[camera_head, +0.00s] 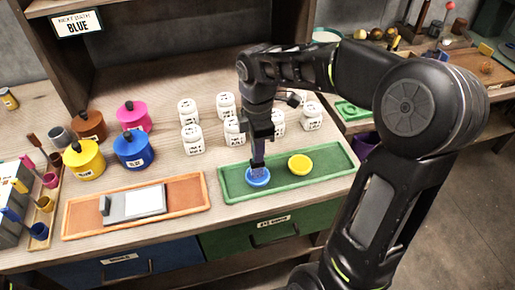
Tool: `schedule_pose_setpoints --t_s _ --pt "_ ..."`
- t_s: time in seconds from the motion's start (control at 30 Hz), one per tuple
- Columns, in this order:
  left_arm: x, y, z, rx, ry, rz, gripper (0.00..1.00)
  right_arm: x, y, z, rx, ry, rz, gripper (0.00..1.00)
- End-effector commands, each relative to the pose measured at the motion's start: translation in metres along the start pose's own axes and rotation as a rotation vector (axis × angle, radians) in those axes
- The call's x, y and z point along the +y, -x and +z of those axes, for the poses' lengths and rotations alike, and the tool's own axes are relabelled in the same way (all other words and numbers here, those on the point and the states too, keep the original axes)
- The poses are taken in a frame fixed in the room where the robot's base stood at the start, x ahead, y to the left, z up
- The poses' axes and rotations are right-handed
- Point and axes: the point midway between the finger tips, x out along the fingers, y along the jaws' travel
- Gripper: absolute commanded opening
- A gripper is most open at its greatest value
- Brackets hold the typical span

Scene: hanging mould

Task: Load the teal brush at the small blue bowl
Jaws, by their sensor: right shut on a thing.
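The small blue bowl (258,178) sits on the left part of a green tray (330,168). My right gripper (258,146) points down right above this bowl, and it is shut on a thin brush (258,167). The brush hangs upright with its lower end at or in the blue bowl; whether it touches the inside is too small to tell. Its teal colour does not show clearly, and the gripper hides its upper part. My left gripper is not in view.
A yellow bowl (300,162) is on the same tray, right of the blue one. An orange tray (185,188) with a grey plate lies to the left. Several white jars (192,139) stand behind. Pink, blue, yellow and brown lidded pots (133,149) are at the left. A sign reads BLUE.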

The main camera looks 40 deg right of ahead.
Motion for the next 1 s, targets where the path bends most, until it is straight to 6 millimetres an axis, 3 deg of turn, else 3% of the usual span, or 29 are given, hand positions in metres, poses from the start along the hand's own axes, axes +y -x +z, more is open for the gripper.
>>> schedule_pose_setpoints --t_s 0.27,1.0 --pt "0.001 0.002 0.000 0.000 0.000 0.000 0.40 -0.001 0.001 0.000 0.000 0.000 -0.006 0.00" --pt "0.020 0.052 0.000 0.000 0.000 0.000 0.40 0.000 0.065 0.000 0.000 0.000 -0.002 0.00"
